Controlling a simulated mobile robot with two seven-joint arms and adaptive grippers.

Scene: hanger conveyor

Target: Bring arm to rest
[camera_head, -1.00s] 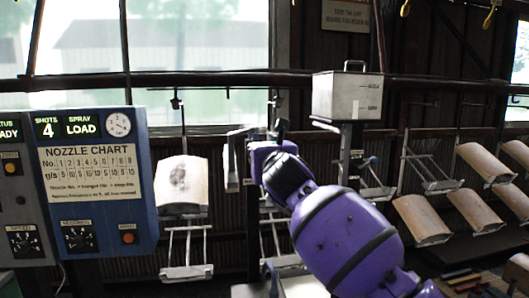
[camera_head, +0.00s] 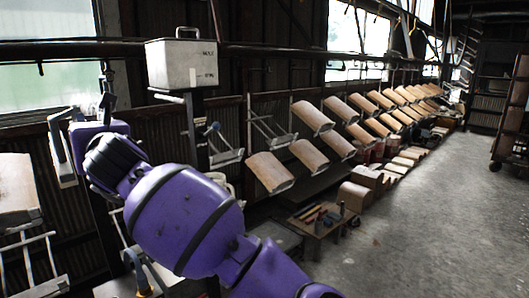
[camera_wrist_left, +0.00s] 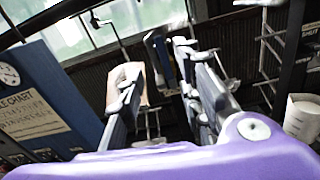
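A blue-grey upright part hangs beyond the fingers.
Hangers with curved tan pieces (camera_head: 269,172) run along the wall. A grey box (camera_head: 186,64) stands on a post beside my arm. A low table (camera_head: 322,217) holds tools. A blue control panel (camera_wrist_left: 62,85) is left of my left gripper. Open floor (camera_head: 440,210) lies right.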

